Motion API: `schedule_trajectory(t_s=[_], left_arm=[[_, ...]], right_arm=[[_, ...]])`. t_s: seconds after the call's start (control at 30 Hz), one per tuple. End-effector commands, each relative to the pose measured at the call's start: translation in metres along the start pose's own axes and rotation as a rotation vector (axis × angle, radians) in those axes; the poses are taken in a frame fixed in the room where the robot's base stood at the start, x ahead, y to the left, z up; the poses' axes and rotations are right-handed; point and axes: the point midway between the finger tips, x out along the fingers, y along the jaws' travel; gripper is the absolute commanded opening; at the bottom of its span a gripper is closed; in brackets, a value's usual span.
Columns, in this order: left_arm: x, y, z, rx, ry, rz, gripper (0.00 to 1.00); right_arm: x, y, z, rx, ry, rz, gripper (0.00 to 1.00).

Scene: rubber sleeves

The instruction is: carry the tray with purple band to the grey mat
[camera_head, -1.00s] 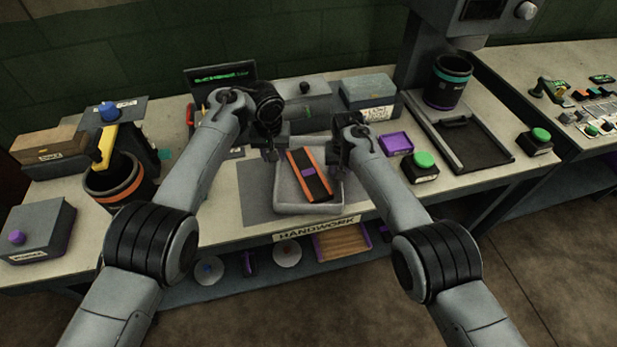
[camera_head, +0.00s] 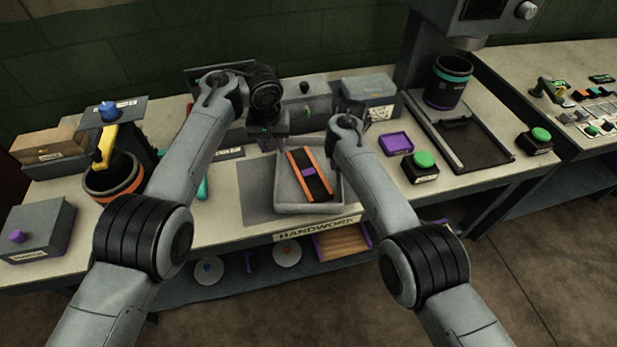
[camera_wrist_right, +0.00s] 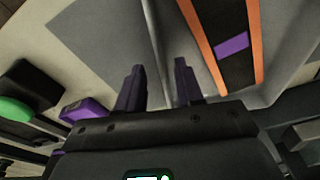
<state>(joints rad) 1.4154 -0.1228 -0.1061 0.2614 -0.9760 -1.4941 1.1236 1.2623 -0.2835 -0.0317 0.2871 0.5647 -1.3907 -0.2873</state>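A light grey tray (camera_head: 285,208) stands at the front middle of the bench. In it lies a black panel with orange edges (camera_head: 319,183) and a purple band (camera_head: 309,172). A darker grey mat (camera_head: 256,185) shows left of the tray; in the right wrist view grey surface (camera_wrist_right: 95,25) also shows outside the tray wall. The tray seems to rest partly on it. My left gripper (camera_head: 268,142) is above the tray's far left corner; its fingers are unclear. My right gripper (camera_wrist_right: 158,88) is open and empty by the tray's right wall, which runs between its fingers.
A purple box (camera_head: 396,143) and green button (camera_head: 425,160) stand right of my right arm. Grey boxes (camera_head: 368,90) stand behind. A teal-handled item (camera_head: 203,188) lies left of the mat. A black bin with orange rim (camera_head: 113,180) stands farther left.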

Motion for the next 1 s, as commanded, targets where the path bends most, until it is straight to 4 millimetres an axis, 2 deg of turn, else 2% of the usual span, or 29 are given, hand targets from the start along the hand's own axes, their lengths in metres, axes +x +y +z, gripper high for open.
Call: schedule_trajectory(t_s=[0.2,0.4,0.6,1.0], left_arm=[[0.0,0.0,0.0,0.0,0.0,0.0,0.36],[0.0,0.0,0.0,0.0,0.0,0.0,0.36],[0.0,0.0,0.0,0.0,0.0,0.0,0.36],[0.0,0.0,0.0,0.0,0.0,0.0,0.36]], right_arm=[[-0.043,-0.001,-0.001,-0.001,0.005,-0.001,0.36],[-0.069,0.0,-0.001,0.0,0.003,0.0,0.36],[-0.082,0.0,0.0,0.0,0.001,-0.002,0.36],[-0.083,0.0,0.0,0.0,0.001,-0.002,0.36]])
